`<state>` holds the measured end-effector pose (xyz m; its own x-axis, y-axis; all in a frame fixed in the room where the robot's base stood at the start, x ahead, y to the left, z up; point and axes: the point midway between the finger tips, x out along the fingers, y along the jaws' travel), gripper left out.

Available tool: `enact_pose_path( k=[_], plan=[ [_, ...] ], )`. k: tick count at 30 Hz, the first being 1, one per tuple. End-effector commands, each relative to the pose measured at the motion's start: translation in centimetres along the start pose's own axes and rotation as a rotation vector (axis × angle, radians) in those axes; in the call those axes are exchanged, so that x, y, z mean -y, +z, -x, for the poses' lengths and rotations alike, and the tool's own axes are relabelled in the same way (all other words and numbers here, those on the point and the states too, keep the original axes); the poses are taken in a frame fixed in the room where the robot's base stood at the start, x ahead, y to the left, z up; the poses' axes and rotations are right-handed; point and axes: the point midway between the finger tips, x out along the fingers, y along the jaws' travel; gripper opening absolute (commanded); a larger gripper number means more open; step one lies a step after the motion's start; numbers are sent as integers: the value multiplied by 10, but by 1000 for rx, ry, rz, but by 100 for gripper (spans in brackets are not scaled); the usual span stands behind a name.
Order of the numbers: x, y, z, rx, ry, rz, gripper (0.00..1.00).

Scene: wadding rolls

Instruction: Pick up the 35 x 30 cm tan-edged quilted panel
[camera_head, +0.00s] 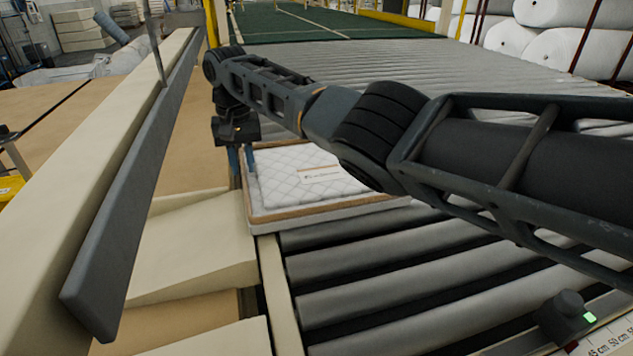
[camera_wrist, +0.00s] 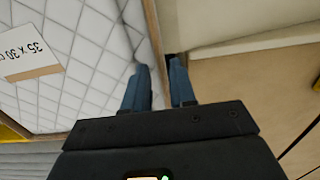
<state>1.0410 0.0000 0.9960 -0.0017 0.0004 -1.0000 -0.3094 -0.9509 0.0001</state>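The white quilted panel (camera_head: 290,170) with a tan edge (camera_head: 330,209) lies flat at the left side of the rollers. In the wrist view, the panel (camera_wrist: 90,75) carries a label (camera_wrist: 28,48) reading "35 x 30 c", upside down and cut off by the frame. My gripper (camera_head: 241,160) is at the panel's left edge in the head view, pointing down. In the wrist view, my gripper (camera_wrist: 160,82) has its two blue fingers apart, one on the quilted side and one beyond the tan edge. I cannot tell whether either finger touches the panel.
Grey rollers (camera_head: 400,285) run in front of and beyond the panel. Cream foam blocks (camera_head: 190,255) lie left of it. A long grey bar (camera_head: 130,200) slants along the left.

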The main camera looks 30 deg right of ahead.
Motion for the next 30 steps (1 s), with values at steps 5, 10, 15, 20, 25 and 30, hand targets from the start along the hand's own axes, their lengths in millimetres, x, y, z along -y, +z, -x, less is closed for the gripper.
enact_pose_path(
  k=[5,10,15,20,25,30],
  plan=[
    [0,-1,-17,-3,0,0,26],
    [0,0,-16,-2,0,0,26],
    [0,0,-16,-2,0,0,17],
    [0,0,-16,-2,0,0,2],
    [0,0,-16,-2,0,0,0],
    [0,0,-16,-2,1,0,0]
  ],
)
